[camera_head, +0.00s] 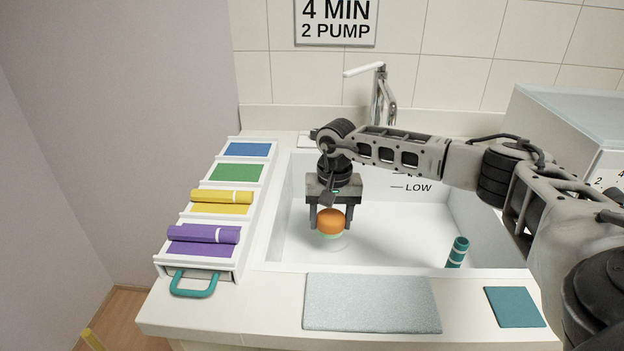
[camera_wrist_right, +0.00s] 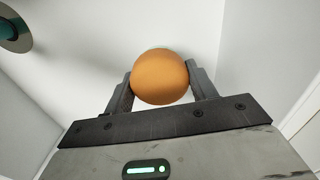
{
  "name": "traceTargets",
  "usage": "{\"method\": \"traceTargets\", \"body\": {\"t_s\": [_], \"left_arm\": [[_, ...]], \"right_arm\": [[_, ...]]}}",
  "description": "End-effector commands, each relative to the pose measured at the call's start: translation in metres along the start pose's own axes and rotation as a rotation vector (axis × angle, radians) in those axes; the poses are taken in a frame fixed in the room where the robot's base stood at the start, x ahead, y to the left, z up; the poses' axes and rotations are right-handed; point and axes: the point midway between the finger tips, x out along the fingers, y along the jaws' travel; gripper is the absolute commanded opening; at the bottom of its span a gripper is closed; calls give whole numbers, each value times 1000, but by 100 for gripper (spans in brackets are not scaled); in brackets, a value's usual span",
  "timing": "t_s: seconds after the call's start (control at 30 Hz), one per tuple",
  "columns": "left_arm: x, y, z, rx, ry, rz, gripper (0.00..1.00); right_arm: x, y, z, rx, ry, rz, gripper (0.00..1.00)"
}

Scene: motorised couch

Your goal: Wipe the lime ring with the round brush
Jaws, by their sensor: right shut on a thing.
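The round brush has an orange ball-shaped top (camera_head: 331,221) with a pale green part below it. My right gripper (camera_head: 330,218) is shut on the orange top, and the brush is low inside the white sink (camera_head: 385,243), at its left part. In the right wrist view the orange ball (camera_wrist_right: 160,77) sits between both fingers of the right gripper (camera_wrist_right: 160,85). A faint pale ring (camera_head: 343,243) shows on the sink floor around the brush's foot; the brush hides part of it. I cannot tell whether the brush touches the floor. My left gripper is not in view.
A teal cylinder (camera_head: 457,252) stands in the sink at the right. A rack (camera_head: 206,214) with coloured slots and yellow and purple rolls lies left of the sink. A grey mat (camera_head: 371,303) and teal square (camera_head: 515,307) lie in front. A tap (camera_head: 380,95) stands behind.

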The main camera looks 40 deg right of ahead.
Motion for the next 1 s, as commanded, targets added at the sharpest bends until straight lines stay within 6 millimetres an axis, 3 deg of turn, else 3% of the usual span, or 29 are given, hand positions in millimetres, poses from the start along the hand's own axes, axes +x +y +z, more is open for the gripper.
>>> {"method": "traceTargets", "body": {"t_s": [0.2,0.8,1.0], "left_arm": [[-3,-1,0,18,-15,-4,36],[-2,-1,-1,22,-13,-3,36],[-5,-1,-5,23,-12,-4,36]], "right_arm": [[-13,1,0,2,1,0,20],[-13,1,0,6,1,-1,20],[-12,16,-2,202,-3,-6,20]]}}
